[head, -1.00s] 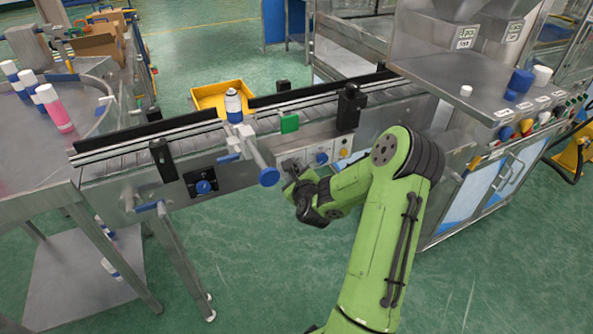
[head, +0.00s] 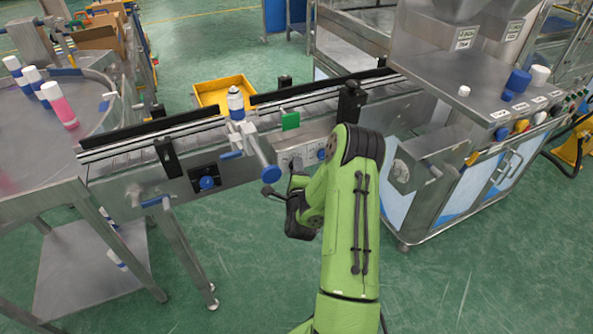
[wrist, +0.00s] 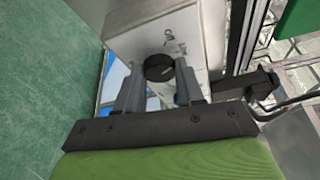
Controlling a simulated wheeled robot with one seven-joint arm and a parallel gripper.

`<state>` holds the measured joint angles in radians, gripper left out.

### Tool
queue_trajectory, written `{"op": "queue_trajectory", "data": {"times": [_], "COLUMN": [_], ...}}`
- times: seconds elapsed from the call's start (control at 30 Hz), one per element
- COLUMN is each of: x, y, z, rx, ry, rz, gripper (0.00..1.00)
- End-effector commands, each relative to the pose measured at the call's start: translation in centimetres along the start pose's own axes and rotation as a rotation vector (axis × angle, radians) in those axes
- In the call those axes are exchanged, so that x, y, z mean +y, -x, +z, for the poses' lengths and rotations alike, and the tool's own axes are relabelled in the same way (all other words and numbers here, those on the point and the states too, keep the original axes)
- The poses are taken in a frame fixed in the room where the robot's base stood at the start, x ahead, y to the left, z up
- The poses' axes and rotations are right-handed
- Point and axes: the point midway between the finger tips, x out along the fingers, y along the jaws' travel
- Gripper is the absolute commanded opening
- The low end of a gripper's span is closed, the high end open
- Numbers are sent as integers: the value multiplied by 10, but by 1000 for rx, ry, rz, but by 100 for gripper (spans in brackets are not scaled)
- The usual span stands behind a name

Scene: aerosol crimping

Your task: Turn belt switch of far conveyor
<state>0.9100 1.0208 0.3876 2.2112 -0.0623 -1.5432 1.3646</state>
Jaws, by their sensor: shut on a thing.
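In the wrist view, a dark round knob (wrist: 158,67) stands out from a pale grey switch panel (wrist: 128,37) with an "on" mark beside it. My gripper (wrist: 158,92) has one finger on each side of the knob and is shut on it. In the head view, my gripper (head: 298,208) is at the front side of the right-hand conveyor (head: 385,104), just below its panel. My arm hides part of that panel and the gripped knob cannot be made out there. A blue knob (head: 322,154) shows on the panel beside my arm.
The left-hand conveyor (head: 128,165) has its own blue knob (head: 207,183). A blue-ended handle (head: 268,171) sticks out close left of my gripper. A white and blue can (head: 236,104) stands on the line. The steel machine cabinet (head: 470,190) is at right. Floor in front is clear.

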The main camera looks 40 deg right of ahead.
Motion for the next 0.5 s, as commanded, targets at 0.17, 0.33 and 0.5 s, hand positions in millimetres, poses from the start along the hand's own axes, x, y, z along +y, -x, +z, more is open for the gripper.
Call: {"op": "queue_trajectory", "data": {"times": [0.17, 0.33, 0.5], "x": [6, 6, 5], "y": [-1, -1, -1], "z": [0, 0, 0], "rx": [-2, -1, -1], "ry": [138, 245, 319], "rz": [-62, -107, -137], "gripper": [7, 7, 7]}}
